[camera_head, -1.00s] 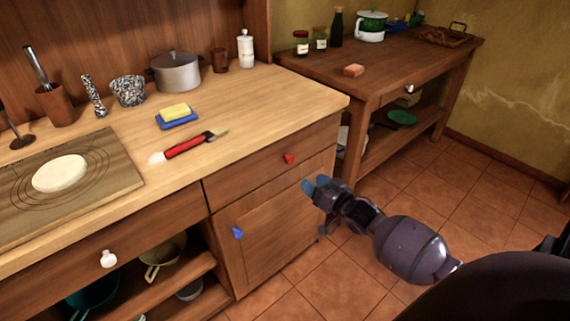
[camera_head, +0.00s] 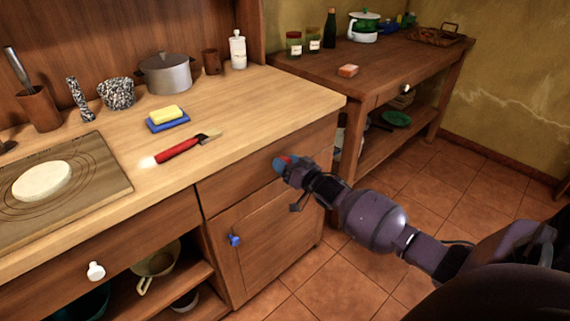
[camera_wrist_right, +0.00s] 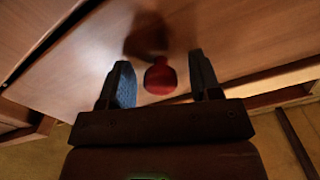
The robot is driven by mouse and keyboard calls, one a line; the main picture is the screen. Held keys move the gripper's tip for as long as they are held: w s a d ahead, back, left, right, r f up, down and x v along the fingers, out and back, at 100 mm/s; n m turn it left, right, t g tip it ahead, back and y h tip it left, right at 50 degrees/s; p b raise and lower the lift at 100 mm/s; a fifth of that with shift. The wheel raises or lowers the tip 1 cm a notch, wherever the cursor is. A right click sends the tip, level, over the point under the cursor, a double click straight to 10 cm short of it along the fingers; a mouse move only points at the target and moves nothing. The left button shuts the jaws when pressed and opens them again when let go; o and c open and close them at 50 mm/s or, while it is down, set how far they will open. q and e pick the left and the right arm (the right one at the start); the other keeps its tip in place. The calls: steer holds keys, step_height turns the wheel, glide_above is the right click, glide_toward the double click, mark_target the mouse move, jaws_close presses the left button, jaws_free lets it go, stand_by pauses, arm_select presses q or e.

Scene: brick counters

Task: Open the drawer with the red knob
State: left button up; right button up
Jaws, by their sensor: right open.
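The red knob (camera_wrist_right: 160,76) sits on the front of a wooden drawer (camera_head: 232,181) under the counter's right part. The drawer looks shut. My right gripper (camera_head: 284,163) is at the knob and covers most of it in the head view. In the right wrist view the gripper (camera_wrist_right: 160,85) is open, with one blue-padded finger on each side of the knob. A gap shows between the knob and each finger. My left gripper is in neither view.
A blue knob (camera_head: 235,240) is on the cabinet door below, and a white knob (camera_head: 96,271) is on the drawer at left. A red-handled brush (camera_head: 178,150) lies on the counter. A side table (camera_head: 375,75) stands at right; the floor between is clear.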

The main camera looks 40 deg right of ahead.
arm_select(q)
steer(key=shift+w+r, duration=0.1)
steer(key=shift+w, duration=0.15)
arm_select(e)
steer(key=shift+w, duration=0.15)
steer(key=c, duration=0.4)
jaws_close()
arm_select(q)
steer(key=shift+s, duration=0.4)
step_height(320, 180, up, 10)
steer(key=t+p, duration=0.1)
steer(key=p, duration=1.1)
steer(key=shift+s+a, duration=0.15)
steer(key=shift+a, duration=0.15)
arm_select(e)
steer(key=s+d, duration=0.2)
steer(key=s, duration=3.3)
steer(key=shift+d, duration=0.4)
steer(key=shift+w, duration=0.1)
